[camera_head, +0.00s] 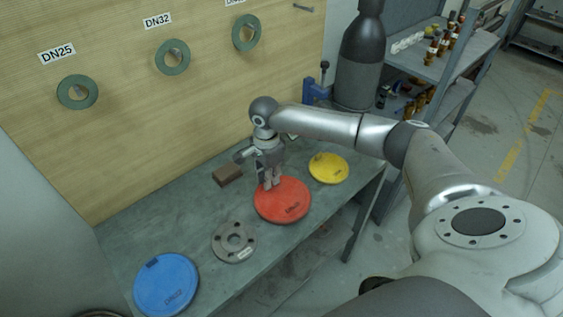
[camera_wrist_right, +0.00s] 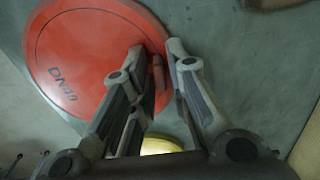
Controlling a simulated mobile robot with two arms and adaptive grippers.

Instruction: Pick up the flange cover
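A red disc (camera_head: 282,201), a round flange cover, lies flat on the grey-green bench. In the right wrist view the red disc (camera_wrist_right: 85,60) reads DN40. My right gripper (camera_head: 271,184) points down at its far-left rim. In the wrist view the right gripper (camera_wrist_right: 158,55) has its fingers apart, either side of a small raised dark-red block (camera_wrist_right: 158,73) at the rim. Slim gaps show beside the block; contact is not clear. A blue disc (camera_head: 167,286) and a yellow disc (camera_head: 329,168) also lie on the bench. My left gripper is not in view.
A grey metal flange with bolt holes (camera_head: 219,244) lies between the blue and red discs. A brown block (camera_head: 227,174) sits behind. Green rings hang on the wooden board (camera_head: 115,130).

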